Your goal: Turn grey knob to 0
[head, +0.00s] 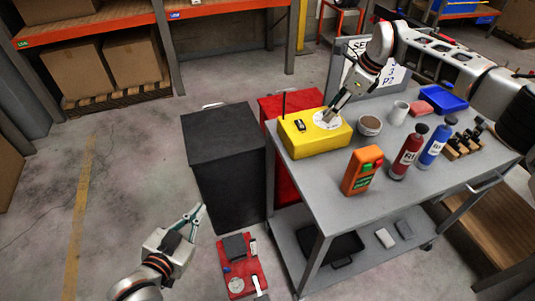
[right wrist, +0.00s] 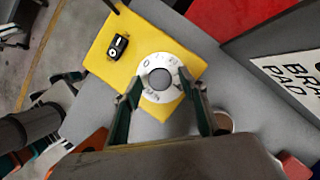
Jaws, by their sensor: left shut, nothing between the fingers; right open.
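The yellow box (head: 318,143) stands on the grey kart top and fills the upper middle of the right wrist view (right wrist: 112,62). The grey knob (right wrist: 159,79) is round and sits in the centre of a white dial (right wrist: 158,60) with dark markings, too small to read surely. My right gripper (right wrist: 160,80) is open, with one finger on each side of the knob, over the dial; contact cannot be told. In the head view my right gripper (head: 332,112) hides much of the knob. My left gripper (head: 197,216) is shut and empty, low and left of the kart.
A black switch (head: 299,125) and a thin antenna are on the box. A round tin (head: 370,125), white cup (head: 399,112), orange device (head: 362,170) and red and blue bottles share the kart top (head: 325,185). A black cabinet (head: 225,165) stands left of the kart.

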